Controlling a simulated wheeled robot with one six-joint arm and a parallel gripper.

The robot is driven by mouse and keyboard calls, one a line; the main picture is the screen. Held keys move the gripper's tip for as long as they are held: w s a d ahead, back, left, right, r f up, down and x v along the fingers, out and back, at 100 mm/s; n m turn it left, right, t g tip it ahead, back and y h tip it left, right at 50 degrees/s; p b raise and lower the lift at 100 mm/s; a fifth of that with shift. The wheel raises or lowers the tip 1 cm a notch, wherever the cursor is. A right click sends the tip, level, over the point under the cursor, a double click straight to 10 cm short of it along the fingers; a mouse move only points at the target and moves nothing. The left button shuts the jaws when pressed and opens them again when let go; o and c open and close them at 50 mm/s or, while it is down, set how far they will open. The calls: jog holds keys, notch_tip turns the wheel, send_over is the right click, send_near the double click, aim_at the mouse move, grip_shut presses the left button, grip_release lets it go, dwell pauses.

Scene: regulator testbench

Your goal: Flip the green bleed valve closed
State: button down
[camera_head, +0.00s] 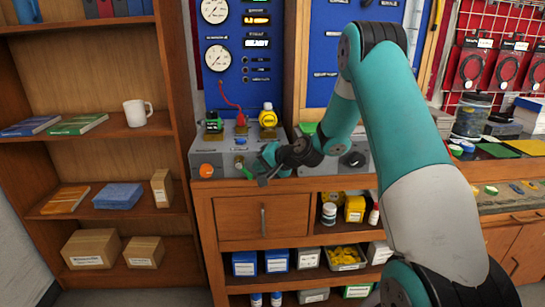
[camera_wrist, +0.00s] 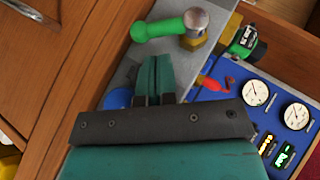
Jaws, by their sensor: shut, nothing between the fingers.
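The green bleed valve shows in the wrist view as a bright green lever (camera_wrist: 158,28) on a round metal hub, with a brass fitting under it. The lever lies sideways across the grey bench top, pointing left from the hub. In the head view a small piece of green (camera_head: 247,173) shows at the front of the grey bench unit, partly hidden by my gripper. My gripper (camera_wrist: 155,60) has its teal fingers together with nothing between them. Its tips are just below the lever in the wrist view; I cannot tell whether they touch it. In the head view my gripper (camera_head: 264,178) is at the unit's front edge.
A black-and-green regulator (camera_head: 213,123), a yellow knob (camera_head: 268,117) and an orange knob (camera_head: 206,170) are close by. A wooden shelf (camera_head: 172,100) stands left.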

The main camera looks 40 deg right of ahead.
jog(key=shift+w+a+f, duration=0.2)
jog(key=shift+a+f, duration=0.25)
jog(key=shift+a, duration=0.1)
jog(key=shift+w+a+f+b, duration=0.1)
jog(key=shift+a+f+b, duration=0.1)
jog(key=shift+f+b, duration=0.55)
jog(key=shift+r, duration=0.15)
jog(key=b+v, duration=0.1)
jog(key=v, duration=1.6)
